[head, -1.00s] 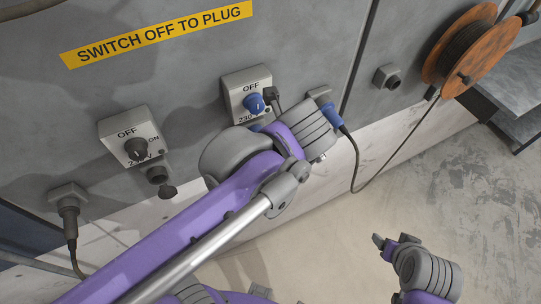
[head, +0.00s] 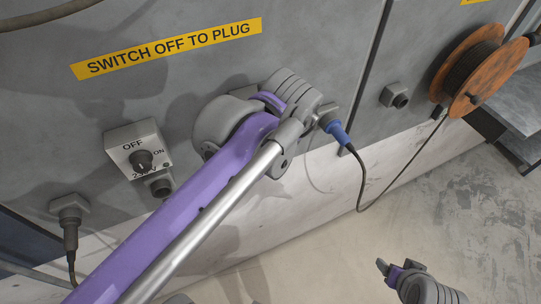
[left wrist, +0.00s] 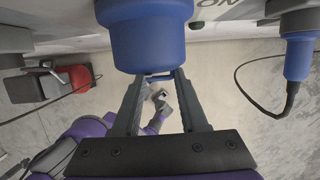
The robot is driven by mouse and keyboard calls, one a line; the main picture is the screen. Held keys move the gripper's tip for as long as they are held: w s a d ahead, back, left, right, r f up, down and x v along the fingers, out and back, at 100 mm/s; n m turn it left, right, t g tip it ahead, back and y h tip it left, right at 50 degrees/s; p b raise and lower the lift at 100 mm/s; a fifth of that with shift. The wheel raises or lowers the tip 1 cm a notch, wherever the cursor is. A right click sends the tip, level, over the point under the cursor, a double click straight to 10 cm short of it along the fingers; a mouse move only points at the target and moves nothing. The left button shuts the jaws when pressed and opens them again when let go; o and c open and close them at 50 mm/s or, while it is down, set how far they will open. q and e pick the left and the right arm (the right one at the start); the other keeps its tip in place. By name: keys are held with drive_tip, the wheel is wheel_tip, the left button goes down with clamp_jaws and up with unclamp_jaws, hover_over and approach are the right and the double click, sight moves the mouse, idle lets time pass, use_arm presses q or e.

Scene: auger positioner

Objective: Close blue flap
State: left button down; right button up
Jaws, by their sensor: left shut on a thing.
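The blue socket body (left wrist: 148,40) fills the top middle of the left wrist view. A thin blue flap edge (left wrist: 158,76) shows at its lower rim, between the fingertips of my left gripper (left wrist: 161,75). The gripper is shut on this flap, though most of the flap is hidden. In the head view my left arm and wrist cover the socket and the middle switch box. My right gripper (head: 385,268) hangs at the lower right, away from the wall; its jaws are too small to read.
A blue plug (head: 336,130) with a black cable sits just right of my left wrist. A left switch box (head: 139,153) reads OFF. A grey socket (head: 395,95) and an orange cable reel (head: 478,68) are farther right. The floor (head: 300,255) below is clear.

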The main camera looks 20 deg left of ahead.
use_arm(q)
drive_tip(key=shift+c, duration=2.4)
unclamp_jaws()
drive_tip(key=shift+f, duration=0.1)
drive_tip(key=v, duration=1.1)
drive_tip(key=shift+a, duration=0.1)
drive_tip(key=shift+c, duration=0.2)
